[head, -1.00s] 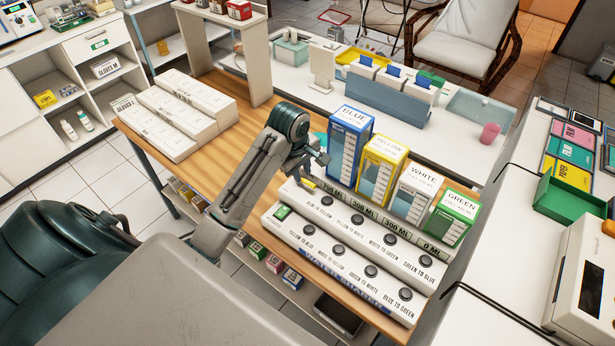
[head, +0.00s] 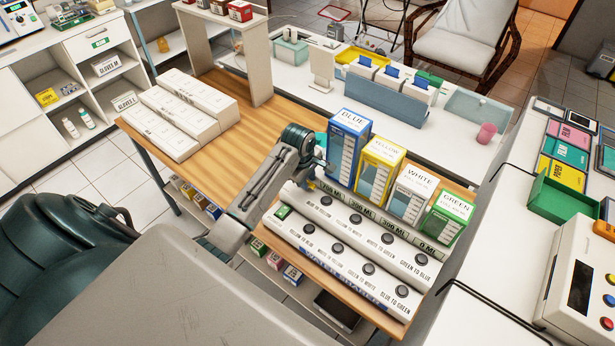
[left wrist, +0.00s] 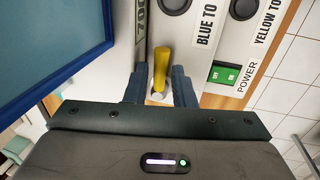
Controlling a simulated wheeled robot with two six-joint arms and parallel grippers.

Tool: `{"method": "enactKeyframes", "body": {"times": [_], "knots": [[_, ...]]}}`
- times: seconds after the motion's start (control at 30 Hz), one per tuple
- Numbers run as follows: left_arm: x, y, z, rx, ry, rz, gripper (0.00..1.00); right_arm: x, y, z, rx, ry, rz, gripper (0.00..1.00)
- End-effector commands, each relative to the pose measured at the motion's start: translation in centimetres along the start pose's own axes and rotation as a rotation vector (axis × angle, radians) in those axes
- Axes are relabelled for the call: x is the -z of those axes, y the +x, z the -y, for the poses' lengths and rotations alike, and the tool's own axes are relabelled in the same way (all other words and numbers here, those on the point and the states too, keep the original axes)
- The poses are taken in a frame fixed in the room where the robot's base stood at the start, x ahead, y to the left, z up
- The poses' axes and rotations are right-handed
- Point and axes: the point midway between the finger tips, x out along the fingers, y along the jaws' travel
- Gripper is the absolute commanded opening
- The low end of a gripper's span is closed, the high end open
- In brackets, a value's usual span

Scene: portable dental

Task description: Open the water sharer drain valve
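The drain valve's yellow lever (left wrist: 160,68) shows in the left wrist view, at the left end of the water sharer (head: 345,255) by the 700 ML label. My left gripper (left wrist: 160,88) is open, with one dark finger on each side of the lever's lower part. Small gaps show between the fingers and the lever. In the head view my left gripper (head: 314,172) is at the left end of the sharer, beside the blue container (head: 345,148), and largely covers the lever. The green POWER switch (left wrist: 225,74) is to the right of the lever. My right gripper is not in view.
Yellow (head: 377,172), white (head: 412,193) and green (head: 445,218) containers stand in a row behind the black-buttoned panel. White boxes (head: 185,110) lie on the left of the wooden table (head: 252,125). The table between boxes and sharer is clear.

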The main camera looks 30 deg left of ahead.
Motion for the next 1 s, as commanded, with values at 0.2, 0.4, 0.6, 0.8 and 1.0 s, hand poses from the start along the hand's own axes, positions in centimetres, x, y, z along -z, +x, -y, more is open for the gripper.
{"method": "enactKeyframes", "body": {"times": [0.2, 0.4, 0.6, 0.8, 1.0], "knots": [[0.0, 0.2, 0.03, 0.001, 0.001, 0.0, 0.23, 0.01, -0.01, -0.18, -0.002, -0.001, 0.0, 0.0], [0.0, 0.17, 0.02, 0.001, 0.001, 0.0, 0.0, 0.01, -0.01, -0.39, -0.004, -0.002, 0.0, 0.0], [0.02, 0.14, 0.04, 0.0, 0.006, 0.001, 0.0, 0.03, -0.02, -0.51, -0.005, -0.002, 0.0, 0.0], [0.08, 0.08, 0.24, 0.0, 0.054, 0.011, 0.0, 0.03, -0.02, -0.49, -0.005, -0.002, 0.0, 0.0], [0.22, -0.03, 0.67, 0.0, 0.173, 0.034, 0.0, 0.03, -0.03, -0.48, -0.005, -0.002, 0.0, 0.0]]}}
